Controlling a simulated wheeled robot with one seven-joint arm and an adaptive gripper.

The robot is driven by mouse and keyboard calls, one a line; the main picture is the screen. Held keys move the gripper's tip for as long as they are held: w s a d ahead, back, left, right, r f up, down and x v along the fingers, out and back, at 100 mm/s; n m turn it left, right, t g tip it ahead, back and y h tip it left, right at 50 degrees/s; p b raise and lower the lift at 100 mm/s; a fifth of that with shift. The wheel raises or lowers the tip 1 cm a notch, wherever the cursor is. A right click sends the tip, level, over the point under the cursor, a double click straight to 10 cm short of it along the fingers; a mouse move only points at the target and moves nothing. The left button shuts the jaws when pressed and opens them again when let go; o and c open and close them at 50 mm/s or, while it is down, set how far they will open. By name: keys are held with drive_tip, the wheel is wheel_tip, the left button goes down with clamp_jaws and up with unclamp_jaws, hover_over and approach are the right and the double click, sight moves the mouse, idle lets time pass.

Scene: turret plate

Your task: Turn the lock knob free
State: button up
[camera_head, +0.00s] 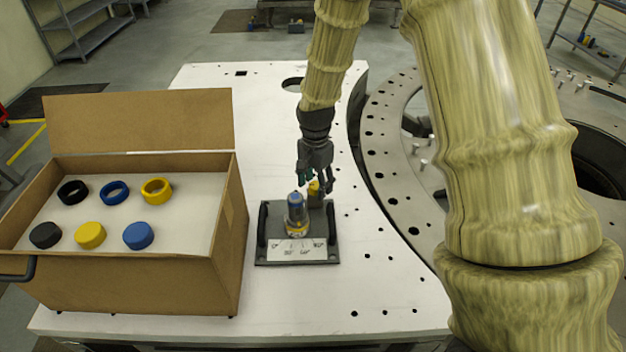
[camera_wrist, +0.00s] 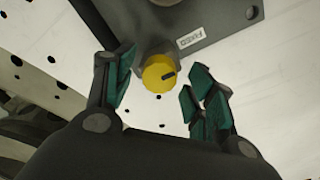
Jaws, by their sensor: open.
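The yellow lock knob (camera_wrist: 160,73) has a dark mark on its face and sits at the edge of the grey plate, beside a label reading "FIXED". In the head view the knob (camera_head: 314,188) shows just behind the turret, partly hidden by my gripper. The turret (camera_head: 296,215) is a grey cylinder with a blue top and a yellow band, upright on the dark plate (camera_head: 262,258). My gripper (camera_head: 311,182) is above the knob. In the wrist view its green-padded fingers (camera_wrist: 160,92) are apart, with the knob between and beyond them. They do not visibly touch it.
A cardboard box (camera_head: 190,270) with a raised lid stands to the left, holding black, blue and yellow rings and caps. The plate has black handles at both sides. The white table (camera_head: 380,285) is bare to the front right. A large metal ring (camera_head: 392,200) lies to the right.

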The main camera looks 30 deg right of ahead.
drive_tip(key=shift+s+r, duration=0.45)
drive_tip(key=shift+s, duration=0.35)
drive_tip(key=shift+w+f, duration=0.15)
drive_tip(key=shift+w, duration=0.05)
drive_tip(key=shift+w+f, duration=0.55)
drive_tip(key=shift+w, duration=0.3)
drive_tip(key=c, duration=1)
drive_tip(key=shift+s+d+r, duration=0.1)
drive_tip(key=shift+s+r, duration=0.2)
drive_tip(key=shift+s, duration=0.1)
drive_tip(key=shift+c, duration=0.3)
drive_tip(key=shift+w+f, duration=0.15)
drive_tip(key=shift+w, duration=0.1)
drive_tip(key=shift+s+n, duration=0.1)
drive_tip(key=shift+n, duration=0.5)
drive_tip(key=n, duration=0.7)
drive_tip(key=shift+n, duration=0.3)
drive_tip(key=n, duration=0.4)
drive_tip(key=shift+n, duration=0.3)
drive_tip(key=n, duration=0.4)
drive_tip(key=shift+n, duration=0.4)
